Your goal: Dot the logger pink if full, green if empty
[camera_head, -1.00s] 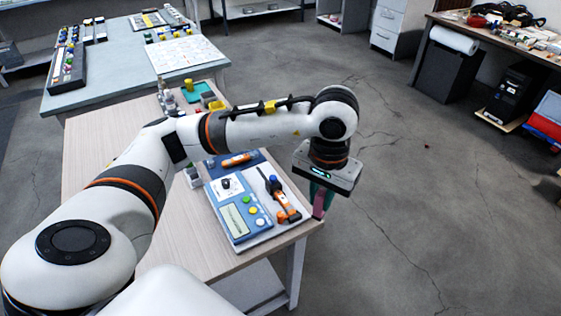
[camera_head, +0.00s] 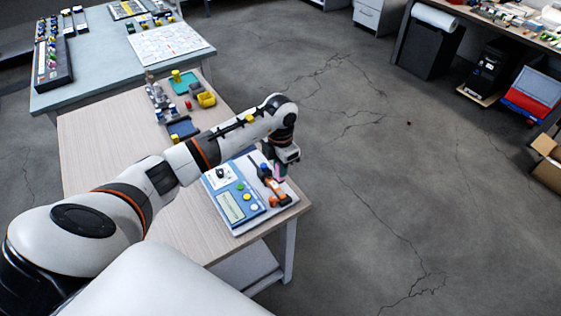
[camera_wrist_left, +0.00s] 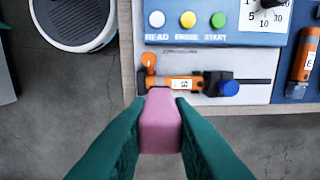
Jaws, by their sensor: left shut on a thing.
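My left gripper (camera_head: 281,171) hangs over the far right corner of the blue-and-white station (camera_head: 250,219). Its green fingers are shut on a pink block-like piece (camera_wrist_left: 160,122), pointing down. An orange-and-black logger with a blue cap (camera_wrist_left: 175,84) lies on the station's edge, just beyond the pink piece in the left wrist view; it also shows in the head view (camera_head: 279,195). I cannot tell whether they touch. The station has white, yellow and green buttons marked READ, ERASE and START, and a screen (camera_head: 231,206) too small to read. My right gripper is out of view.
A second orange device (camera_wrist_left: 304,55) lies on a blue surface at the wrist view's right. Small yellow and teal containers (camera_head: 206,99) stand at the wooden table's (camera_head: 95,130) back.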

